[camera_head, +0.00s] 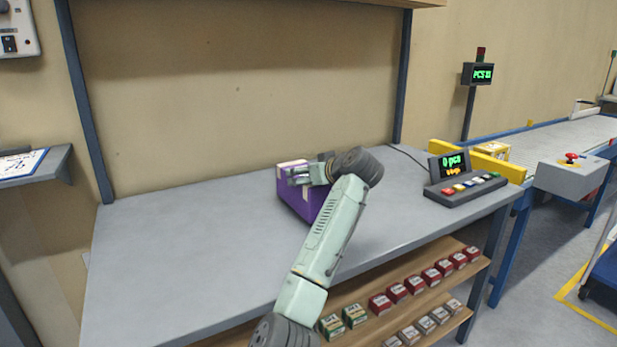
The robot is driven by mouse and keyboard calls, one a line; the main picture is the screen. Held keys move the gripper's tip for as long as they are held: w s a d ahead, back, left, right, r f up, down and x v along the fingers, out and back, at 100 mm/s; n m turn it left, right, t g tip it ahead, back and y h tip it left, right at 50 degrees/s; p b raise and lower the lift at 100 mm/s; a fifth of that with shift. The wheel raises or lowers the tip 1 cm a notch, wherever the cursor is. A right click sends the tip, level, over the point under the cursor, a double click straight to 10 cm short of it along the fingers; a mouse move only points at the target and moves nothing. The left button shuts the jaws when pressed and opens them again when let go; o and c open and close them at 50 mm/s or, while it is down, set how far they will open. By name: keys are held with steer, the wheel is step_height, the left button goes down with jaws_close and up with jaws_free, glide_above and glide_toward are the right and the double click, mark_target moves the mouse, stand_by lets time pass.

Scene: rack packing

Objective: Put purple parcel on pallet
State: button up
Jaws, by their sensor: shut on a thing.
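The purple parcel (289,191) is a box with a pale label on top, and it is at the middle of the grey workbench (170,255). My gripper (292,176) is shut on the parcel at its upper part, reaching in from the right. My wrist and pale green arm hide the parcel's right side. I cannot tell whether the parcel touches the bench top. No pallet is clearly seen; a blue edge of something (603,275) shows at the far right.
A control box with coloured buttons (466,190) stands on the bench's right end. A shelf below (365,295) holds several red, green and grey small boxes. The bench's left half is clear.

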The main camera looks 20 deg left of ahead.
steer(key=shift+f, duration=0.7)
steer(key=o, duration=2)
steer(key=shift+f, duration=0.1)
steer(key=shift+c, duration=0.2)
steer(key=shift+r, duration=0.2)
steer(key=b+v, duration=0.2)
steer(key=v, duration=1)
steer(key=shift+b, duration=0.3)
steer(key=shift+s+f, duration=0.1)
